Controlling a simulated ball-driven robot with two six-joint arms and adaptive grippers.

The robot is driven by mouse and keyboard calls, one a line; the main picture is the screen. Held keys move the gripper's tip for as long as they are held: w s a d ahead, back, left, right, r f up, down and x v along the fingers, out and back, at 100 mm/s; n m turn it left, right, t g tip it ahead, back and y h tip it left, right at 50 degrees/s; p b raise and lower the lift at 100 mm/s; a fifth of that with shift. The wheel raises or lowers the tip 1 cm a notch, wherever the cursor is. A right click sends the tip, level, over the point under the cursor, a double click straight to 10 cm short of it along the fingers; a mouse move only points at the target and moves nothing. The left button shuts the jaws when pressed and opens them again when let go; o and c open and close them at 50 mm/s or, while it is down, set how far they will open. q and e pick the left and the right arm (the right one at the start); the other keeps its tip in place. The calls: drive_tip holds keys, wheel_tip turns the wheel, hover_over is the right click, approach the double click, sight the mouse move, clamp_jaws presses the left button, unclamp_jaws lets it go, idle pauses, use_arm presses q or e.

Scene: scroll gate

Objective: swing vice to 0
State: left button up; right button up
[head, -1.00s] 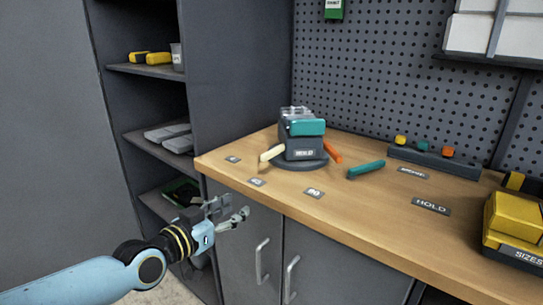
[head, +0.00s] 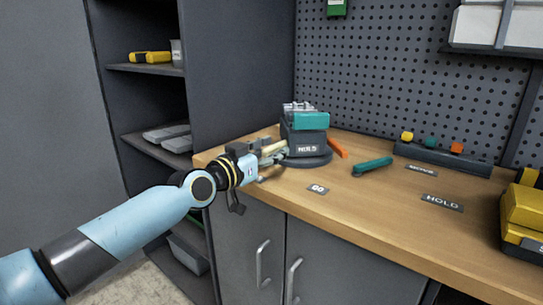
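The vice (head: 304,135) stands on a round dark base on the workbench, with a teal jaw block on top and a small label on its front. A cream handle (head: 275,147) sticks out from its left side, and an orange handle (head: 338,148) from its right. My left gripper (head: 272,154) is at the cream handle, its fingers close around or beside it; whether they grip it I cannot tell. One angle plate (head: 318,189) shows on the bench in front; the plates farther left are hidden behind my gripper. My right gripper is not in view.
A teal loose handle (head: 372,167) lies right of the vice. Behind it is a rack (head: 430,154) with coloured knobs. A HOLD plate (head: 442,202) and a yellow box (head: 523,213) are at the right. A shelf unit (head: 150,70) stands at the left.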

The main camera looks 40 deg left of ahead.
use_arm(q)
drive_tip(key=shift+c, duration=0.3)
drive_tip(key=c, duration=0.7)
clamp_jaws()
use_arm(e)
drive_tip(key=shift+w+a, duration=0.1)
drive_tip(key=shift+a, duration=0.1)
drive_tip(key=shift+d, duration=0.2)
